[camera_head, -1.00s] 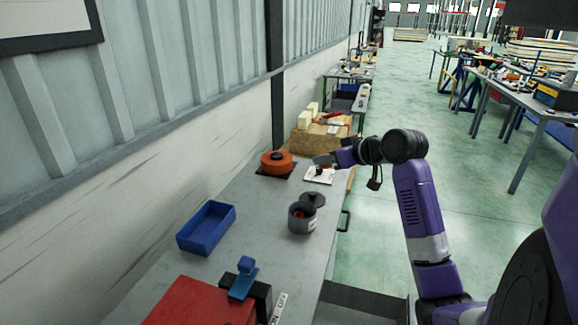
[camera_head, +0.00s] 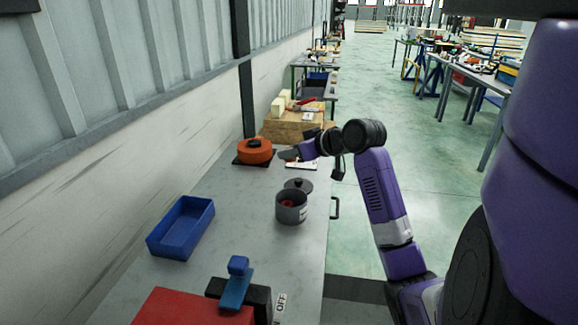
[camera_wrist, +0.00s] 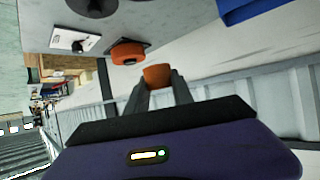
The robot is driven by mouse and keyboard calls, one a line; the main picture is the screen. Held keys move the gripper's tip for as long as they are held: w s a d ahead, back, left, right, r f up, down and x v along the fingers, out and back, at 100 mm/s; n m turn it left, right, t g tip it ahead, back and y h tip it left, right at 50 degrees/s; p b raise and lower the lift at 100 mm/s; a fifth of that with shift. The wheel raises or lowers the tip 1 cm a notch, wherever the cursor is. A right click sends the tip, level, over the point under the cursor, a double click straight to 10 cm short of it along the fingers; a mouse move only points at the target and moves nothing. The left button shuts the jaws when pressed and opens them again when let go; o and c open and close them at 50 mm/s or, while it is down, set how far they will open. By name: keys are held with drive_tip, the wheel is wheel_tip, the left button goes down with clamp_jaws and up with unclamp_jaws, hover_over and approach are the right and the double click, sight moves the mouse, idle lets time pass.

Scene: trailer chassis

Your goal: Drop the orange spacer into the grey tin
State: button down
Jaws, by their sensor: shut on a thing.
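My gripper (camera_wrist: 158,84) is shut on the orange spacer (camera_wrist: 157,74), which sits between the fingertips in the wrist view. The spacer cannot be made out there. The open grey tin (camera_head: 291,211) stands nearer on the bench, apart from my gripper, with something red inside. A dark round lid (camera_head: 299,184) is just behind it.
A blue tray (camera_head: 181,228) lies left of the tin. A red box (camera_head: 190,307) and a blue-and-black fixture (camera_head: 237,288) are at the near end. A white plate (camera_head: 302,165) lies below my gripper. The bench between tray and tin is clear.

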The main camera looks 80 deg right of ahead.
wheel_tip(320, 180, down, 8)
drive_tip(key=b, duration=0.5)
drive_tip(key=shift+r+b, duration=0.2)
drive_tip(key=shift+b, duration=0.1)
drive_tip(key=c, duration=1)
unclamp_jaws()
drive_tip(key=shift+s, duration=0.1)
drive_tip(key=shift+v, duration=3.9)
